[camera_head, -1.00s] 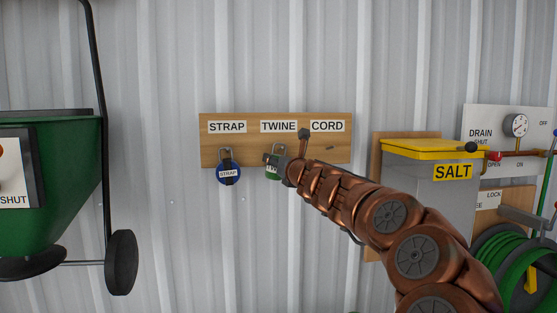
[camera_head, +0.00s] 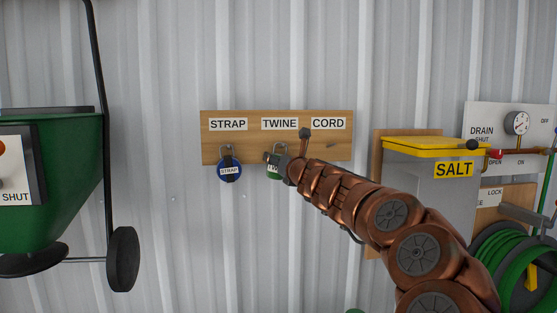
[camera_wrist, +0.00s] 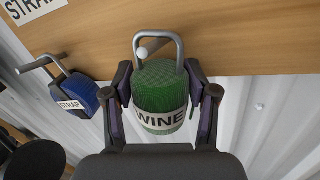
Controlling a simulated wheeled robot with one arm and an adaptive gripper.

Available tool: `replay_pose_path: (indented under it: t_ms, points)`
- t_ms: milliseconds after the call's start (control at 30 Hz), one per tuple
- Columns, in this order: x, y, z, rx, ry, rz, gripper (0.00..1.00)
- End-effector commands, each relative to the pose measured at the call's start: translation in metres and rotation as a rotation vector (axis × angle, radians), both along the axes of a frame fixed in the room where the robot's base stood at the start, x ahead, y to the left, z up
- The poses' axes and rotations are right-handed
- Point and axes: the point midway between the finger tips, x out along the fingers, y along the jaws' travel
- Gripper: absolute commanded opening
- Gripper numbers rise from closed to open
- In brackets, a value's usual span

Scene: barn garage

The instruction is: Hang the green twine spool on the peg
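The green twine spool (camera_wrist: 160,97), with a partly visible label reading "WINE" and a grey metal loop on top, is at the wooden board in the wrist view. My gripper (camera_wrist: 159,82) has one dark finger on each side of it, apparently touching both sides. A peg's pale round tip (camera_wrist: 141,52) shows within the loop outline, near its left leg; whether the loop bears on the peg cannot be told. In the head view the spool (camera_head: 274,172) is below the TWINE label (camera_head: 279,124), partly hidden by my gripper (camera_head: 278,160).
A blue strap spool (camera_head: 229,171) hangs close on the left, under STRAP. A bare peg (camera_head: 330,146) is under CORD. The yellow-lidded salt box (camera_head: 430,180) and green hose reel (camera_head: 515,265) are at right. A green cart (camera_head: 60,190) is at left.

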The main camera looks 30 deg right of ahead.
Motion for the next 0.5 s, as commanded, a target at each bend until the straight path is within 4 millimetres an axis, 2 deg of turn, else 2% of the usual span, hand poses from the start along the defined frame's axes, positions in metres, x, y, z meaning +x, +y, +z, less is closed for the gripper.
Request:
replay_pose_path:
  t_ms: [33, 200, 500]
  points:
    - [0.0005, 0.0, -0.0012, 0.001, 0.002, -0.001, 0.66]
    - [0.0002, 0.0001, -0.0005, 0.0, 0.001, 0.0, 0.82]
    - [-0.0005, 0.0003, 0.0003, 0.0, 0.0, 0.001, 0.82]
